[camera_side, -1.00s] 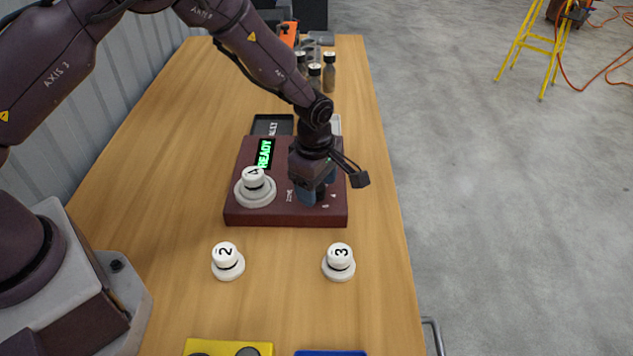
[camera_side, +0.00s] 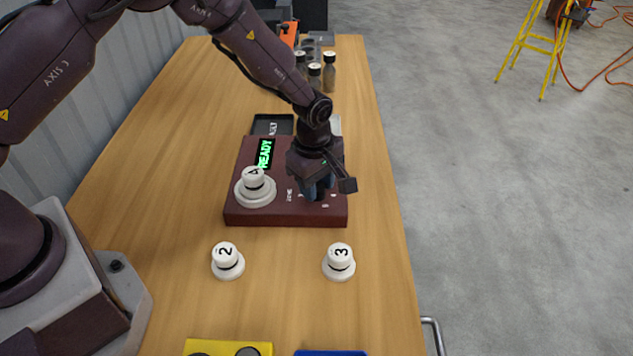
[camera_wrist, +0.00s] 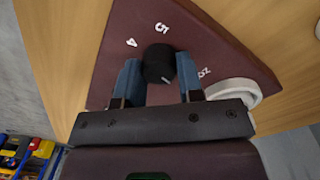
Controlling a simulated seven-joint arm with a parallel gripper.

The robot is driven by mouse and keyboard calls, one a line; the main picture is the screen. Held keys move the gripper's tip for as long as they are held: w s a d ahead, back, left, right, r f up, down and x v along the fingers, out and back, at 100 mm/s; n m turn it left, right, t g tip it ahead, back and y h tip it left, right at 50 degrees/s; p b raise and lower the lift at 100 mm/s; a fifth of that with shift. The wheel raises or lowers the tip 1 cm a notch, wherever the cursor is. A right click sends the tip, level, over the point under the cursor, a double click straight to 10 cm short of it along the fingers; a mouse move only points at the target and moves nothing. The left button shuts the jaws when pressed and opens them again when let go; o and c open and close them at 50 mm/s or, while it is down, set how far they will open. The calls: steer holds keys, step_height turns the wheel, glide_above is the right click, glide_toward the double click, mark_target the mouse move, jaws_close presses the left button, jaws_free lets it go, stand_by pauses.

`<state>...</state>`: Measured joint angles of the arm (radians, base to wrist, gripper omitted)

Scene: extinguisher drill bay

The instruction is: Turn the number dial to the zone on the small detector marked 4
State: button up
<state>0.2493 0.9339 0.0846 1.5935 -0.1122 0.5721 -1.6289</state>
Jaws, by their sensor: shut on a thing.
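The maroon panel (camera_side: 240,212) lies on the bench with a lit READY display (camera_side: 265,154). A small white detector marked 4 (camera_side: 254,181) stands upright in a round white base at the panel's left. My gripper (camera_side: 318,190) is over the panel's right part, its blue fingers pointing down. In the wrist view my gripper (camera_wrist: 159,82) is shut on the black number dial (camera_wrist: 158,62), one finger on each side. Printed 4 (camera_wrist: 131,43) and 5 (camera_wrist: 162,28) show beside the dial. A small pale mark shows on the dial's near side. Other zone numbers are hidden or unclear.
Small white detectors marked 2 (camera_side: 227,260) and 3 (camera_side: 340,261) stand on the bench in front of the panel. A yellow item (camera_side: 228,347) and a blue item (camera_side: 331,353) lie at the near edge. Dark bottles (camera_side: 329,72) stand behind. Bench to the left is clear.

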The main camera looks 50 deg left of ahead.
steer(key=m, duration=0.4)
steer(key=shift+m, duration=0.3)
steer(key=m, duration=0.4)
steer(key=shift+w+m, duration=0.1)
steer(key=shift+m, duration=0.2)
steer(key=m, duration=0.3)
steer(key=shift+m+h, duration=0.3)
steer(key=m, duration=0.4)
steer(key=shift+r+m+g, duration=0.1)
steer(key=shift+m+g, duration=0.2)
steer(key=m, duration=0.4)
steer(key=shift+m, duration=0.3)
steer(key=m, duration=0.7)
steer(key=shift+d+g, duration=0.1)
steer(key=shift+g, duration=0.2)
steer(key=shift+m, duration=1.9)
